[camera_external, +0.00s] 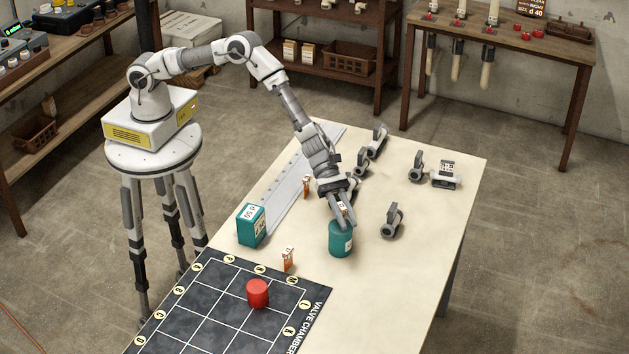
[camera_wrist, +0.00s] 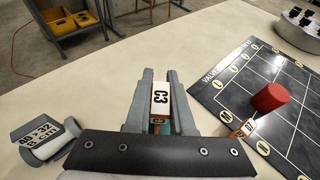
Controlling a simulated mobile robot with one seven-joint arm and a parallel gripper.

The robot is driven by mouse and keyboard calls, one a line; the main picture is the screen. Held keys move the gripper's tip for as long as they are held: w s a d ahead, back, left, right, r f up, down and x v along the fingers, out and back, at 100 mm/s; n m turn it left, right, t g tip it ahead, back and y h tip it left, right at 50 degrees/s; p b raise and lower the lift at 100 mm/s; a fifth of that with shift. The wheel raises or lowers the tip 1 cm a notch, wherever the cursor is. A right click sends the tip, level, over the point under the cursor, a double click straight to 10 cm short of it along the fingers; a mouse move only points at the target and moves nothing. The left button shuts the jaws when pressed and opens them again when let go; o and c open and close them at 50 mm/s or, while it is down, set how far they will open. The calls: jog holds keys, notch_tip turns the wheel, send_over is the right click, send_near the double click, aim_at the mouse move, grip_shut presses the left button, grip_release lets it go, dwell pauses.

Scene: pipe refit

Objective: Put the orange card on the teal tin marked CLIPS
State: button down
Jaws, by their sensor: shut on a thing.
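My gripper (camera_external: 342,210) is shut on an orange card with a white face (camera_wrist: 160,98), which reads C3 in the wrist view. The fingers point down, with the card between them directly over a round teal tin (camera_external: 341,239). The tin stands upright on the table; its small white label is too small to read. In the wrist view only a bit of teal shows below the card, behind my gripper (camera_wrist: 160,88). I cannot tell whether the card touches the tin's top.
A teal box (camera_external: 251,226) stands left of the tin. Other small orange cards stand near the mat (camera_external: 288,261) and by the grey rail (camera_external: 306,187). A red cylinder (camera_external: 258,293) is on the dark grid mat (camera_external: 190,320). Grey pipe fittings (camera_external: 391,222) lie to the right.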

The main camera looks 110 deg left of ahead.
jog(key=c, duration=0.8)
grip_release()
jog(key=shift+r, duration=0.1)
jog(key=v, duration=1.2)
jog(key=s+d+r+m+g+y, duration=0.1)
jog(key=s+d+r+m+g, duration=0.15)
jog(key=s+r+m, duration=0.65)
jog(key=s+d+r+m+g+y, duration=0.1)
jog(key=s+r+m+g, duration=0.2)
jog(key=s+r+m, duration=0.65)
jog(key=s+a+m+y, duration=0.2)
jog(key=s+a, duration=0.2)
jog(key=s, duration=0.4)
jog(key=s+a+r+m+t+y, duration=0.1)
jog(key=s+a+m+y, duration=0.2)
jog(key=s, duration=0.5)
jog(key=s+a+r+m+y, duration=0.1)
jog(key=s+a+m+y, duration=0.1)
jog(key=s+a, duration=0.3)
jog(key=shift+s+a+m+t+y, duration=0.15)
jog(key=shift+s+m, duration=0.25)
jog(key=shift+s, duration=0.35)
jog(key=shift+s+a+m+t+y, duration=0.15)
jog(key=shift+s+m, duration=0.2)
jog(key=shift+s, duration=0.4)
